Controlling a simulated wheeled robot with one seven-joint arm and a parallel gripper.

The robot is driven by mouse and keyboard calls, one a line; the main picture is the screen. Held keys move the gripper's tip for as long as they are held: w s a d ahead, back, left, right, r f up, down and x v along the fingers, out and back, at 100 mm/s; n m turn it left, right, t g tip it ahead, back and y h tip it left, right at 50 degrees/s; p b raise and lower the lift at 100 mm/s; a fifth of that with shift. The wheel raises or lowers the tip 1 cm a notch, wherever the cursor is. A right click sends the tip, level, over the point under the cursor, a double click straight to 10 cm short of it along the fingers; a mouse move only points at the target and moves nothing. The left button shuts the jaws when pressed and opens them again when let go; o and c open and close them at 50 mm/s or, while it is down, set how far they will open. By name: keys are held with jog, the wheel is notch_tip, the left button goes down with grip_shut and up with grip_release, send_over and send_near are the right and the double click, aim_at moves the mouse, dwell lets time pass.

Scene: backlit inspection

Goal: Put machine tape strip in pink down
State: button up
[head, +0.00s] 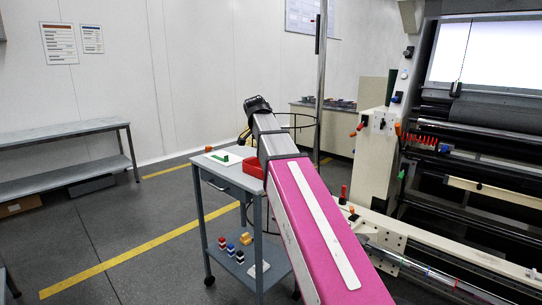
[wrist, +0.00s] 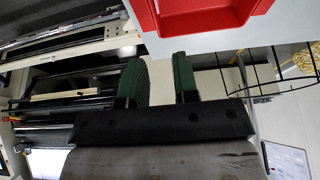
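My gripper (wrist: 166,68) shows in the wrist view with two green-padded fingers standing apart. I see nothing held between them. In the head view my arm reaches toward the cart, and its fingertips cannot be made out. I cannot make out a pink tape strip in either view. The large pink surface with a white stripe in the head view is my own arm. A red tray (head: 254,167) sits on the cart (head: 232,177), partly hidden by my arm. It also shows at the top of the wrist view (wrist: 150,16), beyond my fingertips.
A green piece (head: 222,157) lies on a white sheet on the cart top. Several coloured items (head: 232,250) stand on its lower shelf. The large machine (head: 450,150) fills the right side. A grey bench (head: 65,135) stands at the left. Open floor (head: 130,225) lies between bench and cart.

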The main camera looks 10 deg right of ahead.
jog(key=v, duration=0.7)
jog(key=shift+r, duration=0.2)
jog(key=shift+s, duration=0.1)
dwell(0.9)
